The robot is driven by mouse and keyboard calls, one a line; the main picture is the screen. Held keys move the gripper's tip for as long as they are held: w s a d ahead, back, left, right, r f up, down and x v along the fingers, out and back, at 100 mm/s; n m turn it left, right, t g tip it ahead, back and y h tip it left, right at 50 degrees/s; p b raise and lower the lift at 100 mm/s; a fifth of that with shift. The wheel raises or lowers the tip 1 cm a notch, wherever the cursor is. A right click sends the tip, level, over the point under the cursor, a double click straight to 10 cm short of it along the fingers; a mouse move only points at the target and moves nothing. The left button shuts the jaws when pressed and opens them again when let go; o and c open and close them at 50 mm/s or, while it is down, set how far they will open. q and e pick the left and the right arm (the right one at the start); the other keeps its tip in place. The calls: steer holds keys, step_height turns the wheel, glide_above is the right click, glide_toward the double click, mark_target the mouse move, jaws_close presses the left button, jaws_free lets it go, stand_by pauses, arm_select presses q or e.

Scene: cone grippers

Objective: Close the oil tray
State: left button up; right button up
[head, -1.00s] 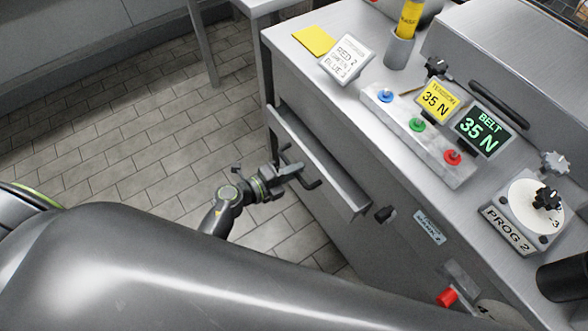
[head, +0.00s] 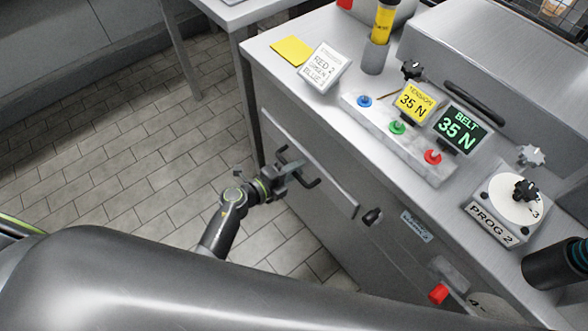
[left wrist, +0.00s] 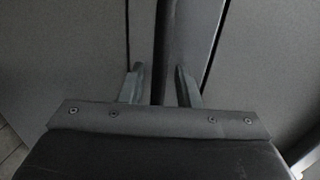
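The oil tray (head: 336,196) is a grey drawer low in the front of the steel machine, with a dark bar handle (head: 308,182). Its front looks nearly flush with the machine's face; a small remaining gap cannot be judged. My left gripper (head: 286,166) is at the handle in the head view. In the left wrist view, the two fingers (left wrist: 160,88) stand apart on either side of the dark handle bar (left wrist: 160,40), with gaps visible beside it. Contact between gripper and tray front cannot be told. My right gripper is not in view.
The machine top (head: 290,85) carries a button strip (head: 400,135), a tension display (head: 415,102), a belt display (head: 458,128) and a dial (head: 512,200). Tiled floor (head: 130,170) lies open to the left.

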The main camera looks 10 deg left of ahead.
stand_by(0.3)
arm_select(q)
steer(key=shift+s+a, duration=0.25)
steer(key=p+v, duration=0.1)
steer(key=v, duration=1.5)
steer(key=shift+s+p, duration=0.3)
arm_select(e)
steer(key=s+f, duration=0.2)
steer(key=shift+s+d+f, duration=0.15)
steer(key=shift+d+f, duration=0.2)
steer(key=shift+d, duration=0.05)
arm_select(q)
steer(key=shift+a, duration=0.15)
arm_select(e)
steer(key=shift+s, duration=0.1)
